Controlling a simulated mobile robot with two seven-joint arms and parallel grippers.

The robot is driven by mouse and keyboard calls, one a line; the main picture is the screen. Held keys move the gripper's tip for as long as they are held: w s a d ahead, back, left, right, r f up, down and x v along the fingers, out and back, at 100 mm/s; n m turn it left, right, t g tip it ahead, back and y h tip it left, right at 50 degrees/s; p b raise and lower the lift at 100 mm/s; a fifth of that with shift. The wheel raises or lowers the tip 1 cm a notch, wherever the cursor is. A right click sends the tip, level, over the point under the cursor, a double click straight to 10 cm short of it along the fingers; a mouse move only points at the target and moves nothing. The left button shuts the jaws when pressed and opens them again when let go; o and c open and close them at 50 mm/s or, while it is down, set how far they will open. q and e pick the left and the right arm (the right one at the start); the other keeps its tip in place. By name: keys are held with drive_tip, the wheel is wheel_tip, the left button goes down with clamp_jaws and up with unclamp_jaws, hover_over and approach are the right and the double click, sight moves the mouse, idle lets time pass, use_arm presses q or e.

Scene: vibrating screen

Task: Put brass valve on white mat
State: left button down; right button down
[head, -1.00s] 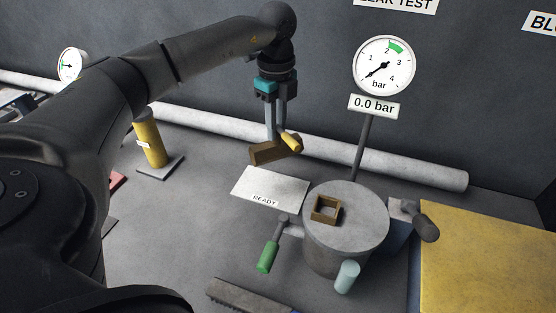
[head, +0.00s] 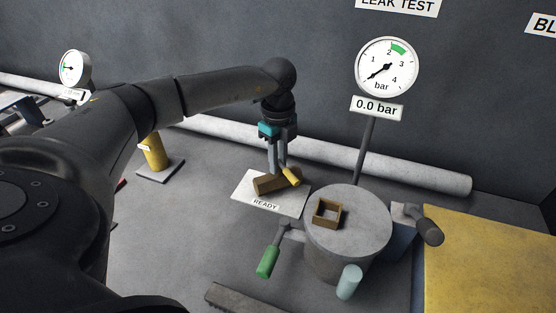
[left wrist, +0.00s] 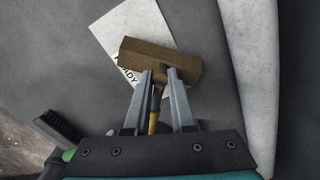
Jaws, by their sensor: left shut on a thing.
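The brass valve (head: 268,185) is a brown-gold block with a yellow handle (head: 291,177). My left gripper (head: 279,172) is shut on it and points down. In the head view the valve overlaps the white mat (head: 258,204) marked READY; I cannot tell if it touches the mat. In the left wrist view the valve (left wrist: 160,60) lies across the tips of my left gripper (left wrist: 160,78), over part of the white mat (left wrist: 128,27). My right gripper is not in view.
A round grey test stand (head: 346,239) with a square brass socket (head: 328,213) and a green-handled lever (head: 268,260) stands right of the mat. A long pale pipe (head: 400,178) runs behind. A yellow post (head: 154,153) stands at left, a yellow panel (head: 490,255) at right.

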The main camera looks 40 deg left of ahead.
use_arm(q)
drive_tip(key=shift+f, duration=0.15)
drive_tip(key=c, duration=0.8)
unclamp_jaws()
drive_tip(key=shift+o, duration=0.2)
wheel_tip(320, 180, up, 12)
drive_tip(key=p, duration=0.1)
drive_tip(key=shift+r, duration=0.2)
